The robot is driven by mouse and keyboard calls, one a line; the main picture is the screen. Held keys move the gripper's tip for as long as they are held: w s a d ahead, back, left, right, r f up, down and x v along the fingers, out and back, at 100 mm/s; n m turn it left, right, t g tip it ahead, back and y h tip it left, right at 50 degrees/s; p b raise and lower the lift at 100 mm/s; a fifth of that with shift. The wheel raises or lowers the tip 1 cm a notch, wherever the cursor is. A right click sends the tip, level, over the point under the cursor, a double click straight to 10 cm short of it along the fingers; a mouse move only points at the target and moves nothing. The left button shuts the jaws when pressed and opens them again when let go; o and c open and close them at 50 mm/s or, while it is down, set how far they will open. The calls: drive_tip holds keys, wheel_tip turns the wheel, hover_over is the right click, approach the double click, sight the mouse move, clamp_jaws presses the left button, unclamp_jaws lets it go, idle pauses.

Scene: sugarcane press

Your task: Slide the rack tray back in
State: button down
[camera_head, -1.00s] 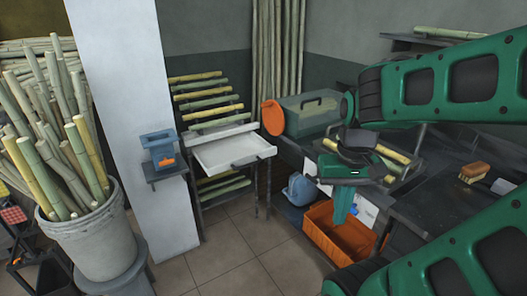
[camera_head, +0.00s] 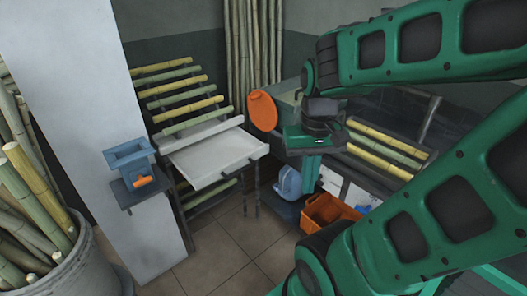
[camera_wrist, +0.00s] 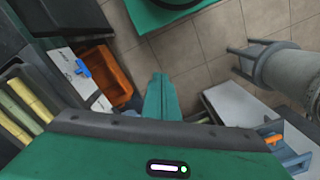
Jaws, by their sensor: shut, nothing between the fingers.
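The white rack tray (camera_head: 212,160) juts out from the front of the slanted cane rack (camera_head: 150,106), with its flat surface showing and empty.
A blue device (camera_head: 130,160) stands on a wall shelf left of the tray. An orange crate (camera_head: 328,212) and a blue jug (camera_head: 288,183) sit low under the bench. A bucket of cane (camera_head: 85,265) is at the lower left. Tiled floor (camera_head: 225,250) before the tray is clear.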

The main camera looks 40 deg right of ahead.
drive_tip(key=m+t+h, duration=0.5)
drive_tip(key=m+t, duration=0.1)
drive_tip(key=m, duration=0.4)
approach(268, 151)
wheel_tip(268, 151, down, 5)
drive_tip(key=s+d, duration=0.1)
drive_tip(key=s, duration=0.1)
drive_tip(key=shift+w+d+f, duration=0.1)
drive_tip(key=shift+w, duration=0.9)
drive_tip(key=shift+w+d+f, duration=0.1)
drive_tip(key=shift+w+d, duration=0.05)
drive_tip(key=shift+w, duration=0.8)
